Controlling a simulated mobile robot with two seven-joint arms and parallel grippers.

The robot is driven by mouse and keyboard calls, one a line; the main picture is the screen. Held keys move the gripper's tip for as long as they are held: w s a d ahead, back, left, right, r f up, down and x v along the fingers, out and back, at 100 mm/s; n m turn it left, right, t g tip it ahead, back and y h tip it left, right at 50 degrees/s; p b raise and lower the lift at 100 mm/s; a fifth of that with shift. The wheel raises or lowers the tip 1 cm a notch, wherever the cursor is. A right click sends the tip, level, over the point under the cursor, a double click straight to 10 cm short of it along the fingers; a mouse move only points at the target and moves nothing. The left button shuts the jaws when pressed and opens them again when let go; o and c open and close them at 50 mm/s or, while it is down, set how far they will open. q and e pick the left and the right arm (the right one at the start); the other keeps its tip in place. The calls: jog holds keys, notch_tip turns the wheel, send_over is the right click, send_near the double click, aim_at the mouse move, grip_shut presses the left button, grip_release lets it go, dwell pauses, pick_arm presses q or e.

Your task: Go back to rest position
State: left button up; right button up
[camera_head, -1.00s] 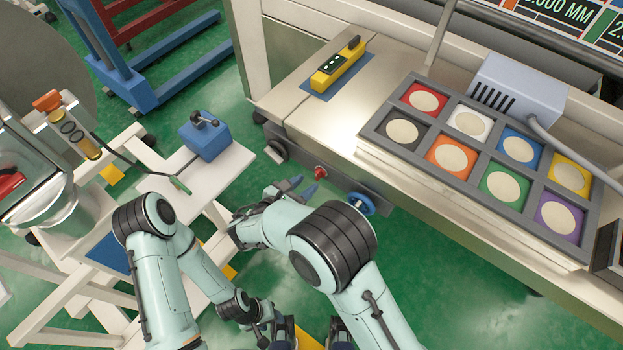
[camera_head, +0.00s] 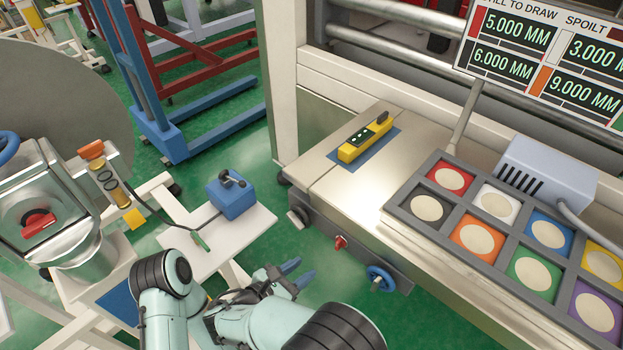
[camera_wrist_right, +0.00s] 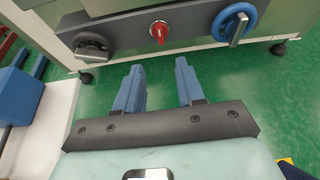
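My right gripper (camera_head: 290,272) is low in the head view, in front of the machine's front panel. Its two blue fingers stand apart with nothing between them, as the right wrist view (camera_wrist_right: 158,85) also shows. In that view the red knob (camera_wrist_right: 159,31), the blue handwheel (camera_wrist_right: 234,22) and a dark grey handwheel (camera_wrist_right: 91,45) are beyond the fingertips and apart from them. My left arm (camera_head: 168,285) is folded at the bottom left of the head view. My left gripper is outside the frame.
The machine table bears a yellow level-like device (camera_head: 367,137) and a grey tray (camera_head: 437,166) of coloured squares with pale discs. A blue box with a lever (camera_head: 231,197) stands on a white stand (camera_head: 262,224) at the left. Green floor (camera_head: 345,320) is free below the panel.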

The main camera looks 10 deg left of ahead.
jog(key=s+d+f+m+g+y, duration=0.1)
jog(key=s+d+f+m+g, duration=0.15)
jog(key=d+f+g, duration=0.4)
jog(key=s+d+f+m+g, duration=0.2)
jog(key=s+d+f, duration=0.15)
jog(key=f, duration=0.55)
jog(key=s+d+f+m+g+y+p, duration=0.1)
jog(key=s+d+f+m+g+y, duration=0.15)
jog(key=s+f+m+y, duration=0.45)
jog(key=s+d+f+m+g+y+p, duration=0.1)
jog(key=s+d+f+m+g+y, duration=0.2)
jog(key=s+m, duration=0.65)
pick_arm(q)
jog(key=r, duration=0.1)
jog(key=w+r, duration=0.1)
jog(key=r+p, duration=0.1)
jog(key=shift+w+r, duration=0.15)
jog(key=shift+w, duration=0.1)
pick_arm(e)
jog(key=d+m, duration=0.1)
jog(key=m, duration=0.3)
jog(key=d+f+m+t, duration=0.1)
jog(key=d+m, duration=0.1)
jog(key=m, duration=0.2)
jog(key=d+f+m+t, duration=0.1)
jog(key=m, duration=0.3)
jog(key=shift+w+d+f+y, duration=0.15)
jog(key=shift+w+y, duration=0.1)
jog(key=shift+y, duration=0.05)
